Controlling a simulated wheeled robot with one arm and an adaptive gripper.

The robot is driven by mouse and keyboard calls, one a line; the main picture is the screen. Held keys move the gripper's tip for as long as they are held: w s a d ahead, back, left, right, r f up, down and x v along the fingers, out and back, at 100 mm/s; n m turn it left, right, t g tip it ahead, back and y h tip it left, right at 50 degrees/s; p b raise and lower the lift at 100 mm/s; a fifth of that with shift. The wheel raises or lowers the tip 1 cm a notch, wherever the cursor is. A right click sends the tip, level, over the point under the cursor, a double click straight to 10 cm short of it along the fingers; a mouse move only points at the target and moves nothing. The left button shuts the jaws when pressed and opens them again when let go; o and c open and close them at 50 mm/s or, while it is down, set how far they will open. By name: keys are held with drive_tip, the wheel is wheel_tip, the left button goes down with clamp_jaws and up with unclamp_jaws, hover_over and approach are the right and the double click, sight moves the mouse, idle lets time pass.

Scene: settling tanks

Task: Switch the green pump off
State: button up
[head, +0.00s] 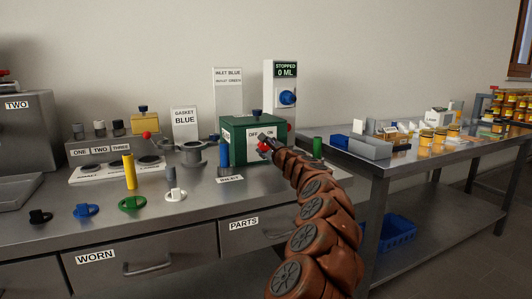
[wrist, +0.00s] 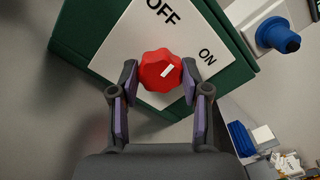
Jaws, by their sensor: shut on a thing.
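The green pump (head: 237,126) is a box on the steel counter, with a white OFF/ON plate on its front. In the wrist view its green casing (wrist: 225,82) frames the plate (wrist: 125,40), with OFF at the top and ON at the right. The red knob (wrist: 158,72) is between my fingers, and my gripper (wrist: 160,80) is shut on it. The knob's short white mark slants up and right, more toward ON than OFF. In the head view my gripper (head: 265,145) is at the pump's front and hides part of it.
A white panel (head: 284,106) behind the pump reads STOPPED 0 ML and has a blue knob (head: 288,97). A blue cylinder (head: 224,154) and a green cylinder (head: 318,148) stand close by. Rings and a yellow cylinder (head: 129,172) are to the left.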

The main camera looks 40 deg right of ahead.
drive_tip(key=n+b, duration=0.2)
drive_tip(key=n, duration=0.1)
drive_tip(key=shift+f, duration=0.25)
drive_tip(key=shift+r+n+b, duration=0.1)
drive_tip(key=shift+n+b, duration=0.65)
drive_tip(key=shift+n, duration=0.55)
drive_tip(key=o, duration=1.1)
drive_tip(key=shift+r, duration=0.1)
drive_tip(key=shift+o, duration=0.2)
